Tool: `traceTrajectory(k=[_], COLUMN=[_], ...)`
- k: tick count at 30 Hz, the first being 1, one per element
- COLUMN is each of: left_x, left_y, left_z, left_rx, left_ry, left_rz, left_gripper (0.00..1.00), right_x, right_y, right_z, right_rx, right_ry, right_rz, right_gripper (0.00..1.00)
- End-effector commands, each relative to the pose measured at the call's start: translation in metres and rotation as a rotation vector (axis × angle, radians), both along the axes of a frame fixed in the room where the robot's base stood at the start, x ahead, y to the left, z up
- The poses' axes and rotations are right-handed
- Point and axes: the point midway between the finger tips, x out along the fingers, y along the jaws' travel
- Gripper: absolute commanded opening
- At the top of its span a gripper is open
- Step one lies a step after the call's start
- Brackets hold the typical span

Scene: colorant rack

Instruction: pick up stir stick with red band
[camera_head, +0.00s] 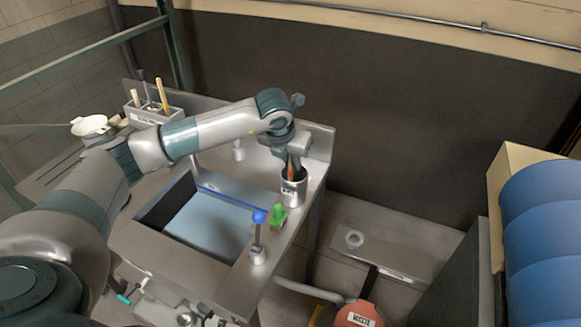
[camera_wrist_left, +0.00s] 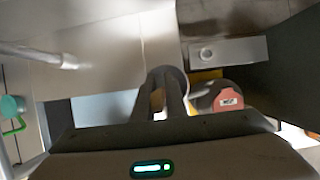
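A grey labelled cup (camera_head: 292,188) stands at the right end of the metal sink counter. A thin reddish-brown stick (camera_head: 290,168) stands up out of it, partly hidden by my gripper; I cannot make out a separate red band. My left gripper (camera_head: 291,154) points down just above the cup, around or right beside the stick. In the left wrist view the two dark fingers of this gripper (camera_wrist_left: 165,95) are close together, with a narrow gap visible. Whether they touch the stick is not clear. My right gripper is not in view.
A sink basin (camera_head: 209,226) lies left of the cup. A green object (camera_head: 278,216) and a blue-knobbed post (camera_head: 258,238) stand in front of the cup. A holder with brushes (camera_head: 152,116) is at the back left. A red container (camera_head: 357,316) is below right.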

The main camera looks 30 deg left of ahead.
Motion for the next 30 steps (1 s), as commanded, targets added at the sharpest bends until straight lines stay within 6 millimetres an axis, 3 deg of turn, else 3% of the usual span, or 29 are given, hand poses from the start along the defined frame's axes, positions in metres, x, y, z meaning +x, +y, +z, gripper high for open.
traceTrajectory(k=[6,18,21,30], left_x=[0.0050,0.0047,0.0047,0.0048], left_y=[-0.0001,0.0002,0.0002,0.0003], left_z=[-0.0111,-0.0114,-0.0113,-0.0110], left_rx=[-0.001,0.000,0.000,0.000], left_ry=[-0.001,-0.001,-0.001,-0.001], left_rz=[0.000,0.000,0.000,0.000], left_gripper=[0.12,0.12,0.00,0.00], right_x=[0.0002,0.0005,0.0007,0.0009], right_y=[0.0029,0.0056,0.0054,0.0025], right_z=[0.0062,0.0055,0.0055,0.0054], right_rx=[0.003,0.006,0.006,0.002], right_ry=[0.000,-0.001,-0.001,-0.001], right_rz=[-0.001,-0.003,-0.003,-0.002], right_gripper=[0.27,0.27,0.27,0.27])
